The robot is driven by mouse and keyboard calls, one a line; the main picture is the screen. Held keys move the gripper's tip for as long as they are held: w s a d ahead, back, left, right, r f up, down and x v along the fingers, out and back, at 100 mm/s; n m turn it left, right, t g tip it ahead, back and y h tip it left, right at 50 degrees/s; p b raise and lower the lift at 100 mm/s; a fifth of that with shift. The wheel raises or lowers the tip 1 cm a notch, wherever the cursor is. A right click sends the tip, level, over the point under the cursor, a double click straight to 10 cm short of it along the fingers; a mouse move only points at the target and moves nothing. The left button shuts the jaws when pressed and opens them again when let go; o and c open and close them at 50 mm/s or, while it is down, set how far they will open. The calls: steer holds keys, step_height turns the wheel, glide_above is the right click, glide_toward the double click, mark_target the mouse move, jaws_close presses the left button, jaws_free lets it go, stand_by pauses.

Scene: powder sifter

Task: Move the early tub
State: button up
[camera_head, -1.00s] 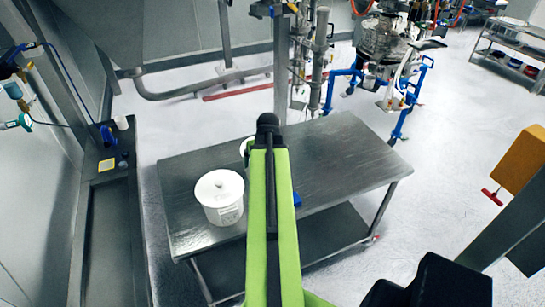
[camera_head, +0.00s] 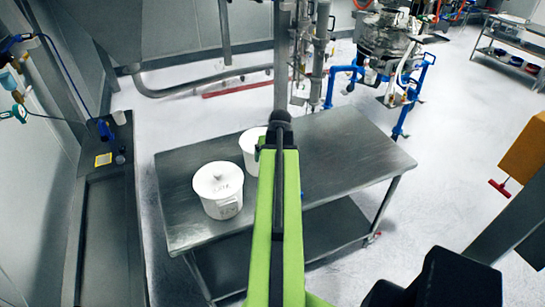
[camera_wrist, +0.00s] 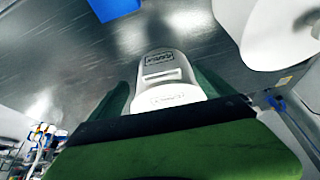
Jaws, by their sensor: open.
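Two white lidded tubs stand on the metal table (camera_head: 345,160) in the head view. The front tub (camera_head: 218,192) is fully visible and has dark writing I cannot read. The rear tub (camera_head: 249,148) is partly covered by my green arm. My gripper is hidden behind the arm in the head view. In the wrist view, my gripper (camera_wrist: 165,95) is open, with a green finger on either side of a labelled white tub (camera_wrist: 163,67). Contact cannot be told. Another white tub (camera_wrist: 265,30) is at upper right. I cannot tell which tub is the early one.
A blue object (camera_wrist: 113,8) lies on the table at the wrist view's top left. The table's right part is clear. A dark bench (camera_head: 105,220) stands at left, and a machine with blue legs (camera_head: 390,60) stands behind.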

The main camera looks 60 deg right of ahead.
steer(key=b+x, duration=1)
steer(key=x, duration=0.2)
steer(key=shift+d+f, duration=0.1)
jaws_close()
